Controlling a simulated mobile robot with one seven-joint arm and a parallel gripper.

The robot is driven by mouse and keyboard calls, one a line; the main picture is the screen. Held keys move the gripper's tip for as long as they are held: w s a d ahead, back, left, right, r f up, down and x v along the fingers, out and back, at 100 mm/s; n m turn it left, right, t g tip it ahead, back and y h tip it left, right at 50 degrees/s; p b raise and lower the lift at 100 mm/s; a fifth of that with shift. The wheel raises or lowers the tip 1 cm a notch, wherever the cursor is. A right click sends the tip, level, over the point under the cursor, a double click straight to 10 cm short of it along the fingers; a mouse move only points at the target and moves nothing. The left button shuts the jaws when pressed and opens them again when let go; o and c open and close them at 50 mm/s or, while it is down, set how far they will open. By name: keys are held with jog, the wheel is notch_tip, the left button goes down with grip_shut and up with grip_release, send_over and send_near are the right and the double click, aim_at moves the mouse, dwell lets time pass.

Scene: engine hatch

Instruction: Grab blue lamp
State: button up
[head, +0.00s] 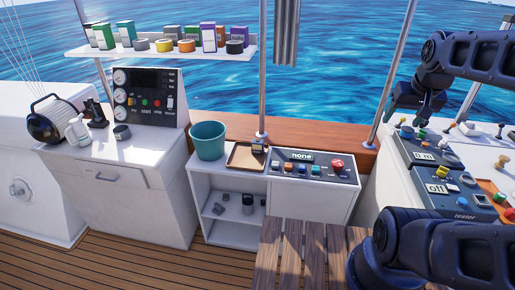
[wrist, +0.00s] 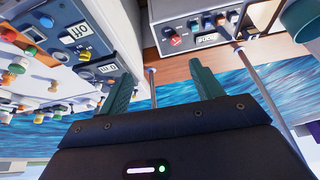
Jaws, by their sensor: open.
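My gripper (head: 408,112) hangs over the far left part of the right-hand control console in the head view. In the wrist view its two green fingers (wrist: 165,66) are spread apart with nothing between them. A small blue piece (head: 467,180) shows on the console below the gripper, and a blue-looking knob (wrist: 46,21) shows at the upper left of the wrist view. Both are too small for me to tell whether either is the blue lamp. The gripper touches neither.
The blue control panel (head: 425,157) on the console carries several coloured knobs and displays. A second panel (head: 315,170) with a red button stands left of it. A teal bucket (head: 208,141) and a brown tray (head: 240,163) stand further left. A metal post (head: 398,60) rises beside my arm.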

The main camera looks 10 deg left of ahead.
jog(key=w+a+f+m+g+y, duration=0.1)
jog(key=w+a+m, duration=0.3)
jog(key=w+a, duration=0.55)
jog(key=w+a+f+m+g, duration=0.1)
jog(key=w+a+m, duration=0.3)
jog(key=w, duration=1)
jog(key=m+g+h, duration=0.1)
jog(key=m+g, duration=0.2)
jog(key=m, duration=0.7)
send_over(258, 146)
jog(key=w, duration=0.2)
jog(key=f, duration=3.1)
jog(key=shift+d, duration=0.25)
jog(key=shift+a+f, duration=0.3)
jog(key=shift+f, duration=0.2)
notch_tip(258, 146, down, 5)
jog(key=shift+f, duration=0.2)
jog(key=shift+w+a+f, duration=0.1)
jog(key=shift+f, duration=1.15)
jog(key=shift+w+a+f, duration=0.1)
jog(key=shift+f, duration=1.15)
jog(key=shift+s, duration=0.1)
jog(key=c, duration=1.2)
jog(key=shift+r, duration=0.15)
